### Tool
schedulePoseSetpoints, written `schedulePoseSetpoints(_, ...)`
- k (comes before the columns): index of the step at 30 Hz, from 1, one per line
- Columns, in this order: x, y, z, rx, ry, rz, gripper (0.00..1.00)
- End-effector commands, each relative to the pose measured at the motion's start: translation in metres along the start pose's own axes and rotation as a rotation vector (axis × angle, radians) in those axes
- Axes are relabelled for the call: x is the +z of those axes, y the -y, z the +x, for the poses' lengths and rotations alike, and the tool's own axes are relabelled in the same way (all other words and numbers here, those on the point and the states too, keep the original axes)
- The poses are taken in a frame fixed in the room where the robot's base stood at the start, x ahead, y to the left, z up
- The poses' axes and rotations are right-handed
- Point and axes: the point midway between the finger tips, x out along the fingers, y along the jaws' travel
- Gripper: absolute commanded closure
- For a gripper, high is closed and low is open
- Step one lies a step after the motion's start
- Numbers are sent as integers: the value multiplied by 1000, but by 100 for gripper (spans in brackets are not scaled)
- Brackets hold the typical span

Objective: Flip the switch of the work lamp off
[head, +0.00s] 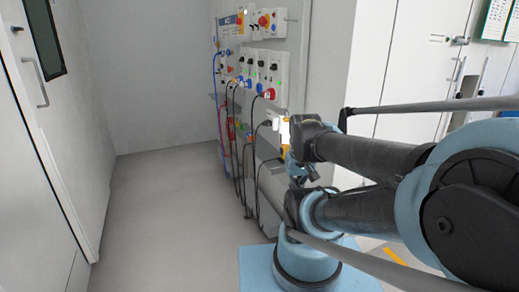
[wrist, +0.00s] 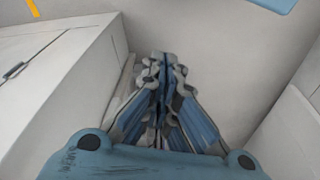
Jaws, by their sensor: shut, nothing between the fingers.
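A bright lit patch (head: 284,132) with a yellow edge shows in the head view, just left of my arm's dark joint. It looks like the work lamp, lit, but my arm partly covers that area. I cannot make out its switch. My gripper (wrist: 164,65) is shut and empty in the wrist view, its fingertips together over bare floor. No lamp or switch shows in the wrist view. In the head view my gripper cannot be told apart from the arm.
A wall panel (head: 262,68) carries several knobs, red buttons and hanging cables. A grey door (head: 28,130) stands at left, with clear floor (head: 160,200) between. White cabinets (head: 385,60) stand at right. The wrist view shows a white cabinet (wrist: 60,75) at left.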

Motion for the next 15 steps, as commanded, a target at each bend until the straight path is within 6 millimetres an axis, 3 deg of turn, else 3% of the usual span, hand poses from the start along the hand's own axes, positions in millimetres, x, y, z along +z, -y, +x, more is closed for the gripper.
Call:
schedulePoseSetpoints(10,0,0,0,0,0,-1,100)
schedulePoseSetpoints(12,6,0,-7,1,-10,-9,100)
schedulePoseSetpoints(15,-1,-1,-12,7,-7,-47,100)
